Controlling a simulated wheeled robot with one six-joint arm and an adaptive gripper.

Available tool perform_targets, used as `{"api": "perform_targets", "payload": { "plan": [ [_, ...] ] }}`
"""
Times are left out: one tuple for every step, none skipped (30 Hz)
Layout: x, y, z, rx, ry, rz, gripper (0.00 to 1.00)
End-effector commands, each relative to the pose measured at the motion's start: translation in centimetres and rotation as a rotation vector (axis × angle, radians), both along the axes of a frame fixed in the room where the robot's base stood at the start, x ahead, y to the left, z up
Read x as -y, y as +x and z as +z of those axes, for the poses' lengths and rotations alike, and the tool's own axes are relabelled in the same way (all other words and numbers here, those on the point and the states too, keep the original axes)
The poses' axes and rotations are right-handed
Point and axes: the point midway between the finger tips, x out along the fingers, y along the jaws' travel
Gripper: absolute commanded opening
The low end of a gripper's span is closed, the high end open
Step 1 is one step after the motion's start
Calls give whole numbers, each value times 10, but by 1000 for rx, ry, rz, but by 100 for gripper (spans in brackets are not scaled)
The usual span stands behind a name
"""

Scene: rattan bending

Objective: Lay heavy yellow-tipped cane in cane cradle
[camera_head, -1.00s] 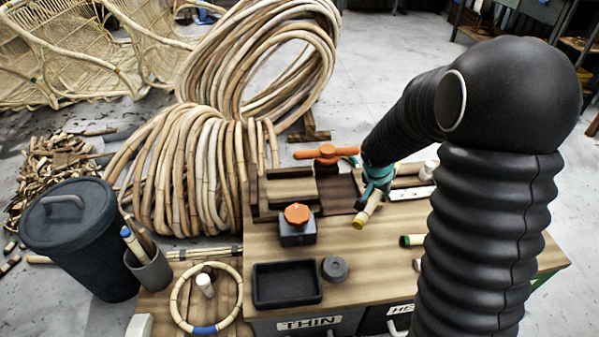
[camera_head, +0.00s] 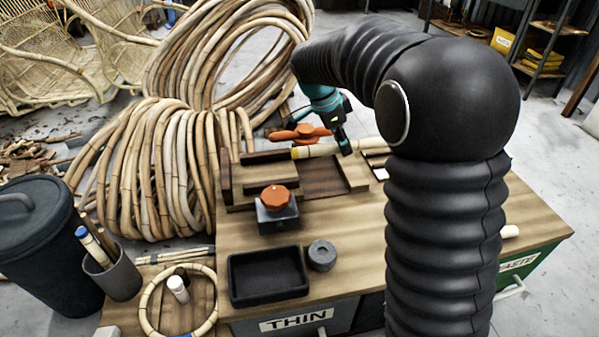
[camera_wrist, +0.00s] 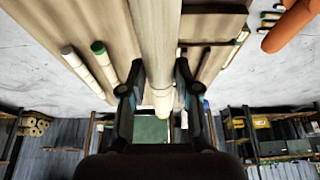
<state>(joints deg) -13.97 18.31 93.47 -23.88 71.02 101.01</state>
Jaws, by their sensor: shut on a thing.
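My gripper (camera_head: 342,148) is shut on a pale cane (camera_head: 318,150) and holds it roughly level over the dark wooden fixture at the back of the bench. In the wrist view the cane (camera_wrist: 155,35) runs between the fingers of my gripper (camera_wrist: 155,82), with a yellowish end showing just past them. The fixture has a dark wooden channel (camera_head: 266,157) and a low-walled dark bay (camera_head: 325,183). I cannot tell which part is the cradle, or whether the cane touches it. My arm hides the bench's right part in the head view.
A green-tipped cane (camera_wrist: 98,48) and a white-ended cane (camera_wrist: 70,53) lie on the bench.

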Motion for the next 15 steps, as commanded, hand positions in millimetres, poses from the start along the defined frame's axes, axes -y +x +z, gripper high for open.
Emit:
{"api": "perform_targets", "payload": {
  "plan": [
    [-6,4,-5,-2,0,0,0],
    [-10,7,-8,-3,-1,1,0],
    [-16,11,-13,-3,-1,3,0],
    [-21,15,-16,-3,-1,3,0],
    [-25,18,-20,-4,-1,2,0],
    [-32,23,-25,-3,-1,2,0],
    [-37,26,-29,-5,-1,3,0],
    [-41,30,-32,-2,0,3,0],
    [-48,35,-37,-3,-1,3,0],
    [-52,39,-40,-2,0,2,0],
    [-57,42,-44,-3,-1,2,0],
    [-63,47,-48,-2,0,3,0],
    [-67,50,-52,-2,0,3,0],
    [-71,53,-55,-2,0,3,0],
    [-76,56,-58,-2,0,1,0]
  ]
}}
